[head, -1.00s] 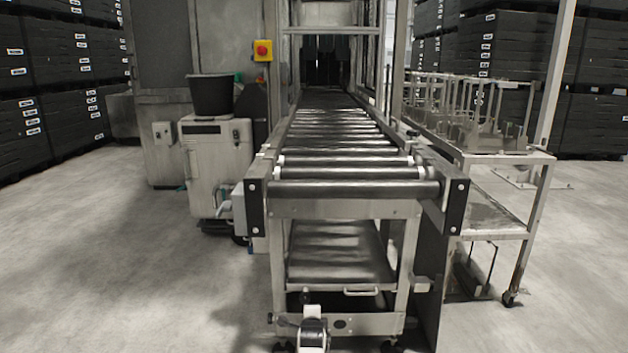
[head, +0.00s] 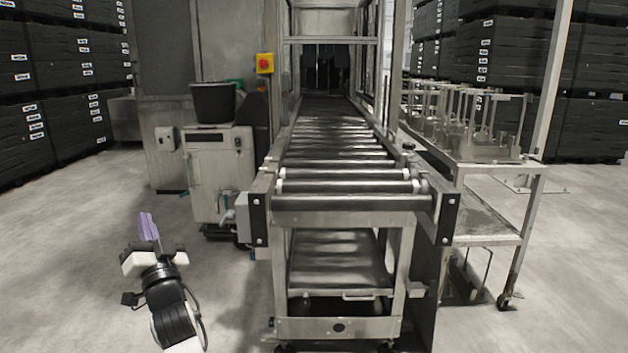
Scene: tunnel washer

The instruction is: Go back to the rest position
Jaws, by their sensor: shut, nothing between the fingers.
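My gripper (head: 147,218) is at the lower left of the head view, over open floor. Its purple-grey fingers are together and point up in the picture, away from me, with nothing seen between them. It is clear of the roller conveyor (head: 345,203), which stands to its right and runs back into the washer opening (head: 330,65). No object shows on the conveyor's near rollers.
A white cabinet (head: 222,175) with a black bucket (head: 213,103) on top stands left of the conveyor. A metal cart (head: 490,170) with racks stands to the right. Stacked black crates (head: 50,85) line the back. The floor at left is free.

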